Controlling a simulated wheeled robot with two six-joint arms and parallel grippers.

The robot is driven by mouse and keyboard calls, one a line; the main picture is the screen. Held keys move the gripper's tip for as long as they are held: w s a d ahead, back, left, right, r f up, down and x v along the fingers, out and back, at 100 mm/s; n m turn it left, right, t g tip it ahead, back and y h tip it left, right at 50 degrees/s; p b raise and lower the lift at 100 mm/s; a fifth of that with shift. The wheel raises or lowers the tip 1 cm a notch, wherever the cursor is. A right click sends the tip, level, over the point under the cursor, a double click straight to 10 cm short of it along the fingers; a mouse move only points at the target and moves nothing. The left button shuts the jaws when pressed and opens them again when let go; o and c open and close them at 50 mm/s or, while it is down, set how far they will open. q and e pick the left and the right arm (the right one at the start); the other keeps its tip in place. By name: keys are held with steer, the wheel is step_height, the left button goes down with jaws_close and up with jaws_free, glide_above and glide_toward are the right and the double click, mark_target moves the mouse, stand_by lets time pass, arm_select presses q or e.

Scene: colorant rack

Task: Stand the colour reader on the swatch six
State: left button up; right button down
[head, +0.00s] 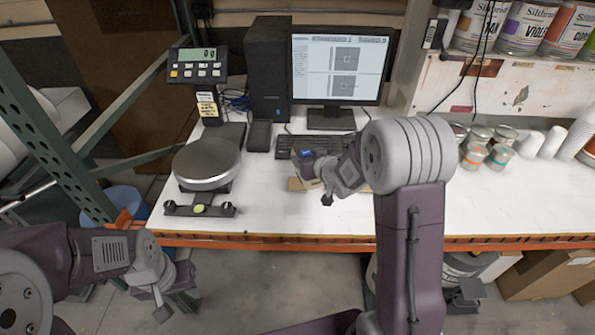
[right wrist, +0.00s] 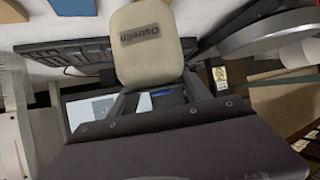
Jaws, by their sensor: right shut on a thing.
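The colour reader (head: 305,153) is a small dark device with a blue screen, above the white bench in front of the keyboard. My right gripper (head: 319,176) is shut on it. In the right wrist view a rounded beige body with "Ostrelin" lettering (right wrist: 150,45), which seems to be part of the reader, sticks out beyond the jaws (right wrist: 155,98). A tan patch (head: 296,184) shows on the bench just below the reader, mostly hidden by my gripper. I cannot read any swatch number. My left gripper (head: 165,288) hangs in front of the bench, apart from everything; its jaw opening is unclear.
A scale with a round metal pan (head: 207,161) stands on the left, its display (head: 196,65) behind. A monitor (head: 338,67), keyboard (head: 283,146) and black computer tower (head: 268,70) stand at the back. Small jars (head: 474,156) and white cups (head: 553,142) stand right. The front right bench is clear.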

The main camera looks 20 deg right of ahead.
steer(key=w, duration=0.1)
steer(key=w+a+f, duration=0.1)
steer(key=w, duration=0.1)
steer(key=w+a+f, duration=0.1)
steer(key=shift+w+f, duration=0.15)
steer(key=shift+f, duration=0.2)
step_height(320, 180, down, 4)
steer(key=shift+r+p, duration=0.2)
steer(key=shift+p, duration=0.2)
steer(key=shift+f, duration=0.15)
steer(key=c, duration=0.9)
jaws_free()
steer(key=shift+s+f, duration=0.2)
steer(key=shift+s, duration=0.05)
steer(key=o, duration=0.4)
